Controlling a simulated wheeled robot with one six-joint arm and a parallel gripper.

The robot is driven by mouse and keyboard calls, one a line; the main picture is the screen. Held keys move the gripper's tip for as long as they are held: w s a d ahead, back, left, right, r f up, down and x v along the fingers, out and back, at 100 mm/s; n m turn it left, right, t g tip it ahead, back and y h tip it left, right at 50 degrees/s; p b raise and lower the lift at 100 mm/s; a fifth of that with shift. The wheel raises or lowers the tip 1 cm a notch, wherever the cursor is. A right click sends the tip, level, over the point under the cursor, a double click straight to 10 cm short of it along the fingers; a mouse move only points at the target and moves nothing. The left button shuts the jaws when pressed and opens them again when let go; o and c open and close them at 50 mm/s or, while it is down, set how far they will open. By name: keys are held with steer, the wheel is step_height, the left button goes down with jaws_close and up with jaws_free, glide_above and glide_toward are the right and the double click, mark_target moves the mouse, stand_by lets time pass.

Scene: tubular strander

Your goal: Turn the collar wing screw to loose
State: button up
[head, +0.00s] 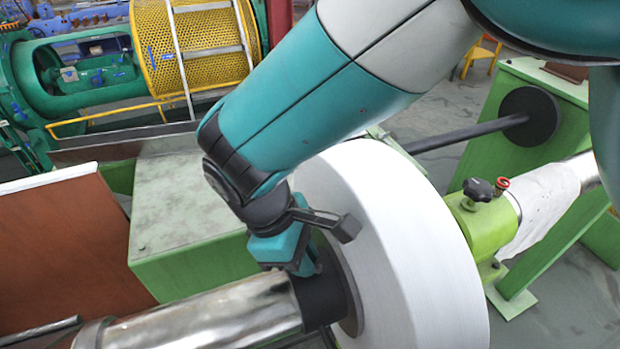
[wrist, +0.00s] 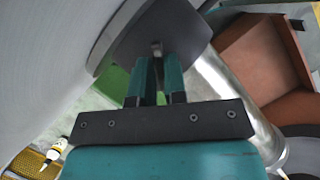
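The dark grey collar (head: 318,297) sits on the shiny shaft against the white reel's hub. In the wrist view the collar (wrist: 165,28) fills the top centre. A small pale metal piece on it, likely the wing screw (wrist: 156,48), shows at my fingertips. My gripper (head: 308,268) reaches down to the collar in the head view, where its body hides the screw. In the wrist view the two teal fingers of my gripper (wrist: 157,62) stand close together with a narrow gap, one on each side of the screw. Whether they press on it is unclear.
The large white reel (head: 415,260) stands right beside my gripper. The shiny shaft (head: 205,318) runs to the lower left. A green block (head: 185,225) is behind. A green clamp with a black knob (head: 477,189) is right of the reel. A brown panel (head: 60,255) stands at left.

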steer(key=o, duration=0.3)
steer(key=p+v, duration=0.3)
steer(key=v, duration=1.4)
steer(key=shift+r, duration=0.25)
